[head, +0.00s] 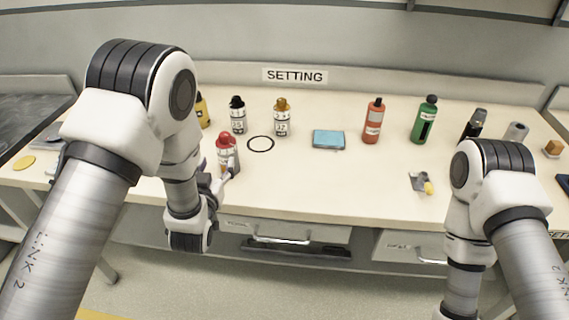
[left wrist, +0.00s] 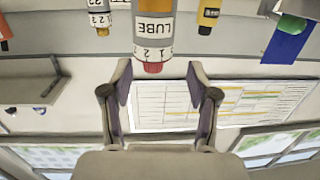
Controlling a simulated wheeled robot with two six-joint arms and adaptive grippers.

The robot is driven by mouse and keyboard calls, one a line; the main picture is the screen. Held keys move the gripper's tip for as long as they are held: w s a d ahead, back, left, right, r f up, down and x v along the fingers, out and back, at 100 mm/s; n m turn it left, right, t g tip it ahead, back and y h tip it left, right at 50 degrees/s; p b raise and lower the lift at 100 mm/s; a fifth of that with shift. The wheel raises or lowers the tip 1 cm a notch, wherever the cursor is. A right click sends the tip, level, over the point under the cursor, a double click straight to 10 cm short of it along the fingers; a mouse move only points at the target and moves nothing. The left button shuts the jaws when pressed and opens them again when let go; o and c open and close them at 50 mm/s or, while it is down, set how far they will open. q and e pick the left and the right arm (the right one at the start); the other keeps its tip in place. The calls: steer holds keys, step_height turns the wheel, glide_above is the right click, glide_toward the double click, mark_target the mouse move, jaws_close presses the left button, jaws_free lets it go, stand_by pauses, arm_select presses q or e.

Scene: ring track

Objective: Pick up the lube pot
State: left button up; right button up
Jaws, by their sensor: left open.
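The lube pot (head: 224,153) stands upright near the front edge of the bench, with a red cap and a grey and orange body. In the left wrist view, which is upside down, the lube pot (left wrist: 155,22) shows its LUBE label, with its red cap at the bottom. My left gripper (head: 228,176) is open and empty at the near side of the pot. In the left wrist view its two fingers (left wrist: 158,82) appear on either side of the cap's line; contact is not visible. My right gripper is out of view; only my right arm shows.
Behind the pot stand a yellow bottle (head: 203,112), a black-capped pot (head: 237,117) and an orange-capped pot (head: 281,118). A black ring (head: 260,144) lies to the right. Farther right are a blue pad (head: 328,139), a red bottle (head: 373,122) and a green bottle (head: 423,124).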

mark_target(223, 138)
arm_select(q)
steer(key=shift+w+d+r+t+b, duration=0.2)
steer(key=shift+w+d+t+b, duration=0.25)
steer(key=shift+w+d, duration=0.3)
steer(key=shift+w+a+r, duration=0.1)
steer(key=shift+a+r, duration=0.2)
steer(key=shift+r, duration=0.2)
steer(key=shift+a+r, duration=0.3)
steer(key=shift+r, duration=0.2)
steer(key=w, duration=0.2)
steer(key=w+p, duration=0.1)
steer(key=w, duration=0.3)
steer(key=shift+w+d+r+p, duration=0.15)
steer(key=shift+r+p, duration=0.2)
steer(key=shift+r, duration=0.05)
steer(key=shift+w, duration=0.2)
jaws_close()
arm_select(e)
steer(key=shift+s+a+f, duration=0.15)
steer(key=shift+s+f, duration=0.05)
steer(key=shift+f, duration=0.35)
